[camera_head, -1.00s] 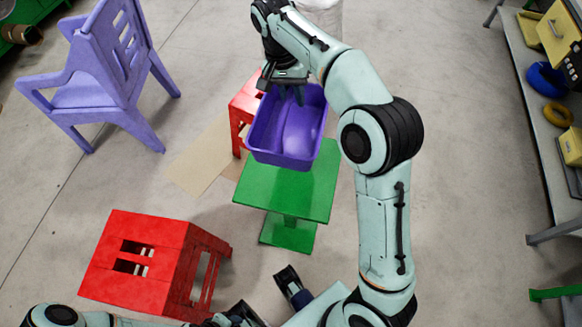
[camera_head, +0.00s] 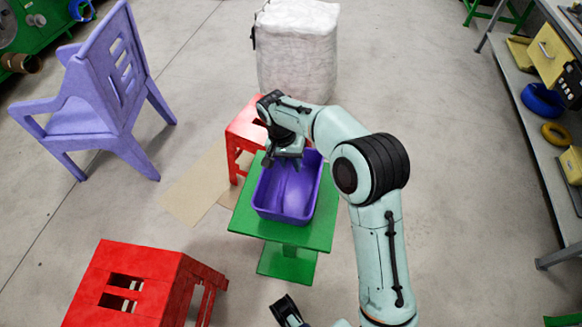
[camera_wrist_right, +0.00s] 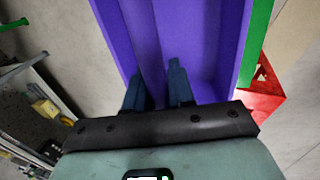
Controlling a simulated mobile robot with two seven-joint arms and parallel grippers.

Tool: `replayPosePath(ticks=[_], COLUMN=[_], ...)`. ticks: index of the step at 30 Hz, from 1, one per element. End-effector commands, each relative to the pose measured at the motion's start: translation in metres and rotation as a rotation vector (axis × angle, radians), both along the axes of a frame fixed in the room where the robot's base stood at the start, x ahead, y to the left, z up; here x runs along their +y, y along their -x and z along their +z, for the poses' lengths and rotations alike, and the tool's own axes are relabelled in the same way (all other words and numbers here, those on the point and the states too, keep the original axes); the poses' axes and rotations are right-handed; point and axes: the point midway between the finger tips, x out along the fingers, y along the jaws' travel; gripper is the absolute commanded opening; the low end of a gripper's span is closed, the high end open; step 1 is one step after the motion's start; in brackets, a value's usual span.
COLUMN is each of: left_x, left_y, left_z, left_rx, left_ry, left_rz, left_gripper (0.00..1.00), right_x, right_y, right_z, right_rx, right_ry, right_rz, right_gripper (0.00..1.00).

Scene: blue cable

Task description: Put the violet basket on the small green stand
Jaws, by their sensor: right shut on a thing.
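The violet basket (camera_head: 288,190) is upright over the top of the small green stand (camera_head: 248,222). It looks to be resting on the stand or only just above it; I cannot tell whether it touches. My right gripper (camera_head: 286,162) is at the basket's far rim and shut on it. In the right wrist view the fingers (camera_wrist_right: 158,88) straddle the violet wall (camera_wrist_right: 205,40), with a strip of green stand (camera_wrist_right: 256,40) beside it. A dark part at the bottom edge of the head view may be my left gripper (camera_head: 287,310); its jaws are not clear.
A red stool (camera_head: 245,125) stands just behind the green stand. Another red stool (camera_head: 140,280) is at front left, and a violet chair (camera_head: 95,95) at far left. A white sack (camera_head: 297,50) stands behind. A shelf (camera_head: 530,110) lines the right side.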

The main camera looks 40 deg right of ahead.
Motion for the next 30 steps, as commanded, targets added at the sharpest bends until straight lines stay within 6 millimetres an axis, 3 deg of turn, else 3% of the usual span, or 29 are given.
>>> replayPosePath(ticks=[3, 15, 16, 18, 30], left_x=[-0.0001, 0.0004, 0.0006, 0.0006, 0.0], left_y=[-0.0011, -0.0023, -0.0026, -0.0025, -0.0009], left_z=[-0.0031, -0.0038, -0.0037, -0.0035, -0.0008], left_rx=[-0.004, -0.007, -0.007, -0.007, -0.002], left_ry=[0.0, -0.002, -0.002, -0.002, 0.0], left_rz=[0.0, 0.001, 0.002, 0.002, 0.0], left_gripper=[0.43, 0.43, 0.43, 0.43, 0.43], right_x=[0.0002, 0.0002, 0.0002, 0.0002, 0.0009], right_y=[0.0, -0.0002, 0.0, 0.0, -0.0015], right_z=[-0.0143, -0.0182, -0.0185, -0.0182, -0.0091], right_rx=[0.0, -0.001, 0.0, -0.001, -0.004], right_ry=[0.0, -0.001, 0.0, -0.001, 0.0], right_rz=[0.0, 0.0, 0.0, 0.0, 0.0], right_gripper=[0.0, 0.0, 0.3, 0.49, 0.49])
